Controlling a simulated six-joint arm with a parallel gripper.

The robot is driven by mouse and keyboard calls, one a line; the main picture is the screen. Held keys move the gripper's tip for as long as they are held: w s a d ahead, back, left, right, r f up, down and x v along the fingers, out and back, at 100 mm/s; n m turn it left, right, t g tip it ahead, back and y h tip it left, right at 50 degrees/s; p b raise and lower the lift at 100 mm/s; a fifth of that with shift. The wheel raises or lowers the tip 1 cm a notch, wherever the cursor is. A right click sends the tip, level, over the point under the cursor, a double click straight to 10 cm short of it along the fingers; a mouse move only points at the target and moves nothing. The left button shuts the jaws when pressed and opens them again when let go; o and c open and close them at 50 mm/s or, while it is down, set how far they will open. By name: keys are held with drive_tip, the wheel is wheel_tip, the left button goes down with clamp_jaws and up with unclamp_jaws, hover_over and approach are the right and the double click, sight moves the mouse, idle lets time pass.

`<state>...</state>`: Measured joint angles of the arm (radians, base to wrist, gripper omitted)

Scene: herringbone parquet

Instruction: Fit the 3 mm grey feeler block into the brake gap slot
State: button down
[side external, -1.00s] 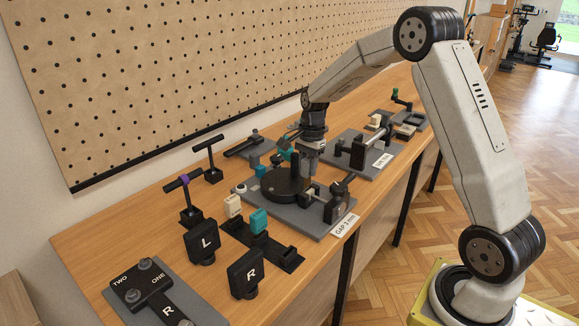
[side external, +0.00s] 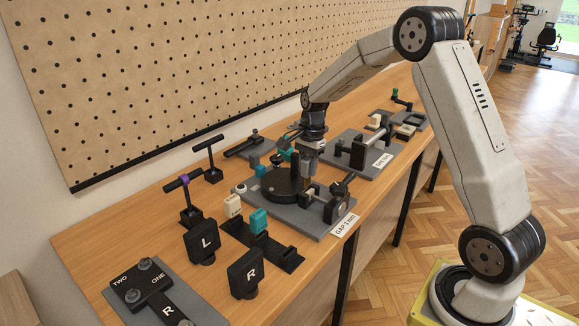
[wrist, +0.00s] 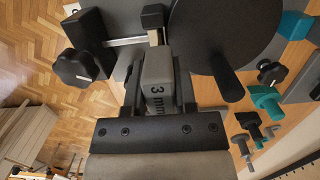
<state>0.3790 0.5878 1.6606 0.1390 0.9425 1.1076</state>
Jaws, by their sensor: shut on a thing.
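The grey feeler block (wrist: 158,85), marked "3 mm", is held between the two dark fingers of my gripper (wrist: 158,92) in the wrist view. Its far end points to the cream pad (wrist: 154,37) and dark clamp parts of the brake fixture. The black disc (wrist: 215,35) is just right of the block. In the side view my gripper (side external: 312,168) is low over the fixture plate (side external: 305,222), beside the black disc (side external: 283,186). The slot is hidden behind the block and fingers, so I cannot tell whether the block's tip is inside it.
A black rack (side external: 288,259) holds a cream block (side external: 232,206) and a teal block (side external: 258,221). An upright black post (side external: 295,164) and a black knob (wrist: 78,68) stand close to the gripper. Another fixture (side external: 375,150) is behind. L and R pedestals stand in front.

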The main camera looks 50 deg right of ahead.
sight(309, 157)
drive_tip(key=shift+f, duration=1.95)
idle(0.6)
drive_tip(key=shift+c, duration=1.6)
unclamp_jaws()
drive_tip(key=shift+r, duration=0.15)
drive_tip(key=shift+d+r, duration=0.15)
drive_tip(key=shift+r, duration=1.1)
drive_tip(key=shift+d+r, duration=0.2)
drive_tip(key=shift+r, duration=1.05)
drive_tip(key=shift+d+r, duration=0.15)
drive_tip(key=shift+r, duration=1.1)
drive_tip(key=shift+a, duration=0.1)
drive_tip(key=s+a+f+n+t, duration=0.1)
drive_tip(key=s+a+f+n, duration=0.1)
drive_tip(key=s+a+n, duration=0.6)
drive_tip(key=s+a+f+n+t+h, duration=0.1)
drive_tip(key=s+a+f+n, duration=0.1)
drive_tip(key=s+a+n, duration=0.6)
drive_tip(key=shift+s+a+f+n+t, duration=0.3)
drive_tip(key=shift+s+n, duration=0.15)
drive_tip(key=shift+n, duration=0.55)
